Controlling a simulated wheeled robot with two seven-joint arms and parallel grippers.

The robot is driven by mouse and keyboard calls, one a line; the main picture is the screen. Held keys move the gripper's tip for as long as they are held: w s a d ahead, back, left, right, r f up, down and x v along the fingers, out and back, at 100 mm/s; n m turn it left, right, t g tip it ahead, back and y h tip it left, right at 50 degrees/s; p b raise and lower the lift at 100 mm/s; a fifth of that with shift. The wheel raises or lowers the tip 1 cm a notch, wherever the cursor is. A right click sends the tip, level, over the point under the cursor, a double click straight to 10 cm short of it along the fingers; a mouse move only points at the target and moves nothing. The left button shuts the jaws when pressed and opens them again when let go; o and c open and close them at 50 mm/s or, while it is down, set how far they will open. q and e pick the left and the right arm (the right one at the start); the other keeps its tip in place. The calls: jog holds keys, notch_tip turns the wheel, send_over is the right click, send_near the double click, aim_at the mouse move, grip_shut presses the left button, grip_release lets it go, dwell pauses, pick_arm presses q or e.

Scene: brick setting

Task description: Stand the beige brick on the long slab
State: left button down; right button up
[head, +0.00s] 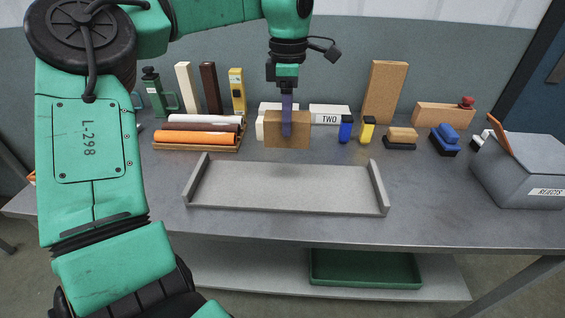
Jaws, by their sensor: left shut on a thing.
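The beige brick, tan-brown here (271,129), is in the middle of the head view, with its broad face toward me. My left gripper (287,130) points down and is shut on it, with a dark bluish finger across the brick's face. The brick looks level; how far it is above the table is hard to tell. The long slab (285,197) is grey, with a raised wall at each end and a low back edge. It lies near the table's front, nearer to me than the brick, and its top is empty. My right gripper is out of view.
White blocks, one marked TWO (328,116), stand behind the brick. A rack of rolls (197,139) is at left, with upright bars behind. A tall wooden block (385,92), small blue and yellow items and a grey box (520,170) are at right. A green tray (365,268) is below.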

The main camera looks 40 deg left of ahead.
pick_arm(q)
jog(key=f, duration=1.3)
jog(key=shift+s+f, duration=0.1)
jog(key=shift+s, duration=0.1)
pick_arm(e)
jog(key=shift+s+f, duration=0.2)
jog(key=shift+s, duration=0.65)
pick_arm(q)
jog(key=shift+f, duration=0.1)
jog(key=shift+f+b, duration=0.15)
jog(key=shift+b, duration=0.15)
jog(key=shift+c, duration=0.6)
grip_release()
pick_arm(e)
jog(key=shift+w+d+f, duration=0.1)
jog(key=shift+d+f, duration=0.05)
